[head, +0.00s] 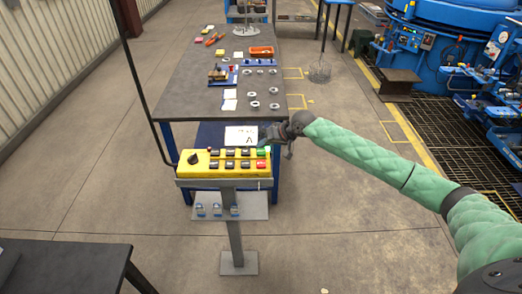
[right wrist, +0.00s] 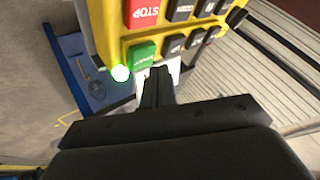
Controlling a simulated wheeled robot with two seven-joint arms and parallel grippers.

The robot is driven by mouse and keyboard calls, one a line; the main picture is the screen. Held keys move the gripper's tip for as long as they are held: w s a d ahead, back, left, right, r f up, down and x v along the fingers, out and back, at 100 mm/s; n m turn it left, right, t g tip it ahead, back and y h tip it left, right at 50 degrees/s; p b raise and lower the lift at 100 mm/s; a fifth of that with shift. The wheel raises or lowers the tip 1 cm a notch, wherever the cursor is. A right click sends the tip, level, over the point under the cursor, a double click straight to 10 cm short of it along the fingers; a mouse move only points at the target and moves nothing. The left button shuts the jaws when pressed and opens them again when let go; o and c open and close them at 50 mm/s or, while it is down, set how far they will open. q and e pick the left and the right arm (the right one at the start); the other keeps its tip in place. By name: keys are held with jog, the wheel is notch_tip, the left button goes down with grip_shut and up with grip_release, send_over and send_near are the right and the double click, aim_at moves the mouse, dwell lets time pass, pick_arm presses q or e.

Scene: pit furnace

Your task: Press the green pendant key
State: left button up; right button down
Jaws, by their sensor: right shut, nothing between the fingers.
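The yellow pendant box (head: 222,170) sits on a grey stand and carries a black knob, rows of dark keys, a green key and a red key. The green key (head: 262,152) is at its far right corner; in the right wrist view the green key (right wrist: 142,54) lies below the red STOP key (right wrist: 144,12). My right gripper (head: 268,142) is at that corner, its fingers shut and empty. In the right wrist view its fingertips (right wrist: 159,72) overlap the green key's right edge; I cannot tell whether they touch it. My left gripper is out of view.
A green lamp (right wrist: 121,73) glows beside the green key. Blue machinery (head: 440,45) stands at the far right.

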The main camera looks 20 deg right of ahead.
aim_at(264, 152)
jog(key=shift+r+p, duration=1.95)
jog(key=shift+r, duration=0.55)
